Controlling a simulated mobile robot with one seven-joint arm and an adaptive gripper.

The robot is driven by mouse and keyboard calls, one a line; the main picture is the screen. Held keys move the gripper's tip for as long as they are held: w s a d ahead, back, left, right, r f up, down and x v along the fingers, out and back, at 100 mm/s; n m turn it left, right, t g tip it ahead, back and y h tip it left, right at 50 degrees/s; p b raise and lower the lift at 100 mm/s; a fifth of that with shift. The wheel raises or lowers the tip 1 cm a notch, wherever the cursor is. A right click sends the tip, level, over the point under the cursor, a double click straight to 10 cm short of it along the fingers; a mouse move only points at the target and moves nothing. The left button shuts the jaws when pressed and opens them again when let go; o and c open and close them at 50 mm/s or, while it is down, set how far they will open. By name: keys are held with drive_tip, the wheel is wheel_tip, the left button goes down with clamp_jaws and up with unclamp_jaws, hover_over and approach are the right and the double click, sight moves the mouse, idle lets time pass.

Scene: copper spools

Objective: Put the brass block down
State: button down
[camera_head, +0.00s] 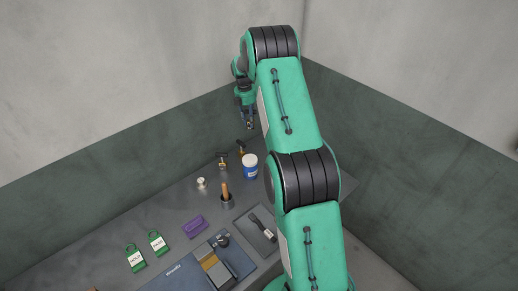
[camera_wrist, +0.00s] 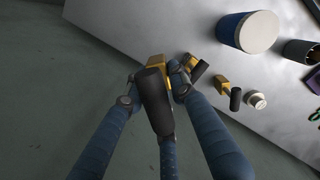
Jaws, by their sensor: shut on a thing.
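My gripper (camera_wrist: 153,92) is shut on a brass block (camera_wrist: 157,62) with a thick black handle (camera_wrist: 157,102). The handle points towards the wrist camera and hides part of the block. In the head view my gripper (camera_head: 247,119) is raised above the back end of the grey table (camera_head: 165,222); the held block is too small to make out there. In the wrist view the block overlaps the table's edge, with floor behind its lower part. It seems held clear of the table. Two similar brass pieces with black handles (camera_wrist: 195,68) (camera_wrist: 230,92) are on the table.
A blue jar with a white lid (camera_head: 250,166) stands near the brass pieces. A dark cup with a wooden handle (camera_head: 226,195), a small white piece (camera_head: 202,183), a purple block (camera_head: 195,226) and green tags (camera_head: 135,258) lie farther forward. Walls rise behind the table.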

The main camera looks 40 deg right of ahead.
drive_tip(key=s+d+f, duration=0.1)
drive_tip(key=d+f, duration=0.3)
drive_tip(key=f, duration=0.1)
idle(0.3)
drive_tip(key=shift+s, duration=0.1)
drive_tip(key=shift+f+b, duration=0.55)
drive_tip(key=shift+f, duration=2.6)
drive_tip(key=shift+f+b, duration=0.3)
drive_tip(key=shift+f, duration=1.55)
drive_tip(key=shift+f, duration=0.1)
drive_tip(key=c, duration=1.5)
unclamp_jaws()
